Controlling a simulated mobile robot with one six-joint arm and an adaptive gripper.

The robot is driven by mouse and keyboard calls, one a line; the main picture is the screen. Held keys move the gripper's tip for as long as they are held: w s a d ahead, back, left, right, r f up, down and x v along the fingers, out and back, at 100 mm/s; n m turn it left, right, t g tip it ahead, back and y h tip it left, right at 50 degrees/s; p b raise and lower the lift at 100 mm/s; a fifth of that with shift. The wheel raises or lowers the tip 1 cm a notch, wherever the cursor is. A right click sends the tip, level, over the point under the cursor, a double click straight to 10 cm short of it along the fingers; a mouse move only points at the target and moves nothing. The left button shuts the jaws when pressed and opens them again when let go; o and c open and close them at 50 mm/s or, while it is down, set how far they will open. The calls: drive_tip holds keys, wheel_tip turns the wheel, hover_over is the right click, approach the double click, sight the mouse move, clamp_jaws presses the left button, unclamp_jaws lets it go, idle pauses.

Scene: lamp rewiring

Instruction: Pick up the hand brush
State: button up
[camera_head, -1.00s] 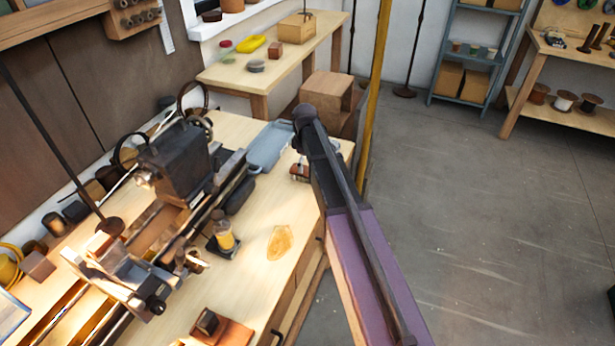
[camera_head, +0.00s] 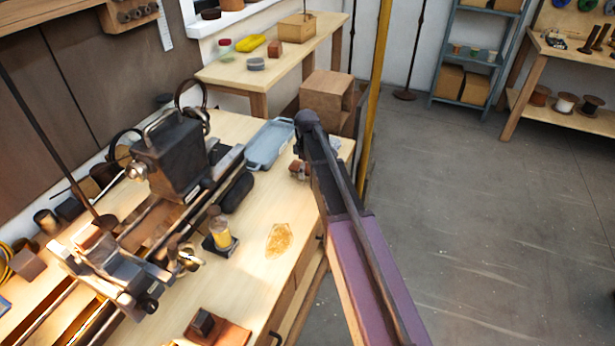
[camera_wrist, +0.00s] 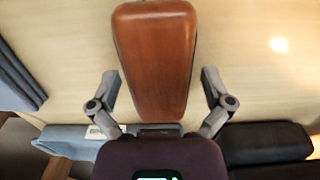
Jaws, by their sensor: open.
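The hand brush (camera_wrist: 155,55) shows in the wrist view as a reddish-brown, smooth wooden body, wider at the top and tapering toward the bottom. It lies on the pale wooden bench top; its bristles are hidden. My gripper (camera_wrist: 161,75) is open, with one finger on each side of the brush and a visible gap to both sides. It holds nothing. In the head view, a small reddish-brown part of the brush (camera_head: 297,167) shows beside my arm, which hides the rest and my fingers.
A blue-grey tray (camera_head: 268,146) lies just left of the brush. A black rounded object (camera_head: 237,192) lies beside the lathe (camera_head: 175,155). A small bottle (camera_head: 219,226) and a yellowish patch (camera_head: 279,240) are nearer on the bench. A yellow post (camera_head: 375,95) stands behind my arm.

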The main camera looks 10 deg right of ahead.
drive_tip(key=shift+f+b, duration=0.3)
drive_tip(key=shift+f, duration=0.25)
drive_tip(key=c, duration=1.1)
